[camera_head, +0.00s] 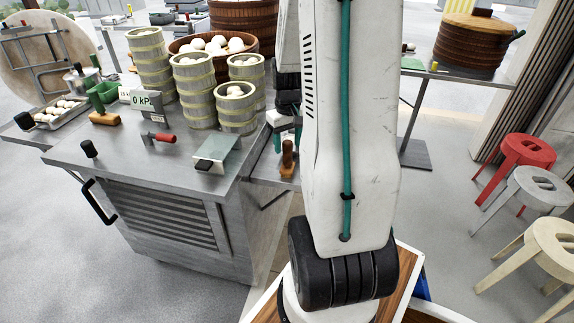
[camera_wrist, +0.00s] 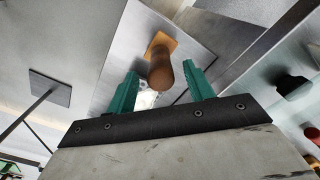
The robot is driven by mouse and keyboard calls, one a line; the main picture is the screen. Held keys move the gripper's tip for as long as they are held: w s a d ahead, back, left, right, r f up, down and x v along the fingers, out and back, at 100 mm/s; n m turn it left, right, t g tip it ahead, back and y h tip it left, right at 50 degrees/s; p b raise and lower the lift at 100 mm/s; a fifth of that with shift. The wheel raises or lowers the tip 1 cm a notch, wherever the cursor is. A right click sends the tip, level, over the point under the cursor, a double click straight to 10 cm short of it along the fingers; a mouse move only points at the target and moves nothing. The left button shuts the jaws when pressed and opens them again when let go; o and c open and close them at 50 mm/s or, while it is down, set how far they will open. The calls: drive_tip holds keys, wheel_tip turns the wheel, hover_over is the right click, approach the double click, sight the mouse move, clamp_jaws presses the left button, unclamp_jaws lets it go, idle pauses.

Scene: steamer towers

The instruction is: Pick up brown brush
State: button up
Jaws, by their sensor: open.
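A brown wooden-handled piece, which I take to be the brown brush (camera_head: 288,160), stands on the grey metal surface right of the steamer cart, beside my arm. In the wrist view, its rounded brown handle (camera_wrist: 161,72) rises from an orange-brown square base. My gripper (camera_wrist: 161,74) is open, with one teal finger on each side of the handle. I cannot tell whether either finger touches it. In the head view, my gripper (camera_head: 286,136) is partly hidden by my arm, just above the brush.
The metal cart (camera_head: 75,160) carries stacked steamers (camera_head: 197,92), a red-handled tool (camera_head: 158,137), a flat glass-topped device (camera_head: 216,150) and another brown block (camera_head: 104,118). Stools (camera_head: 525,150) stand at the right. Open floor lies between them and my arm.

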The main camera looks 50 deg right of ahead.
sight(288, 152)
wheel_tip(288, 152, down, 4)
drive_tip(key=shift+f, duration=0.2)
clamp_jaws()
drive_tip(key=shift+r, duration=0.1)
drive_tip(key=shift+r, duration=0.55)
wheel_tip(288, 152, up, 2)
drive_tip(key=shift+r, duration=0.1)
drive_tip(key=s+a+r, duration=0.1)
drive_tip(key=s, duration=1.5)
drive_tip(key=shift+a+r, duration=0.15)
drive_tip(key=shift+r, duration=0.1)
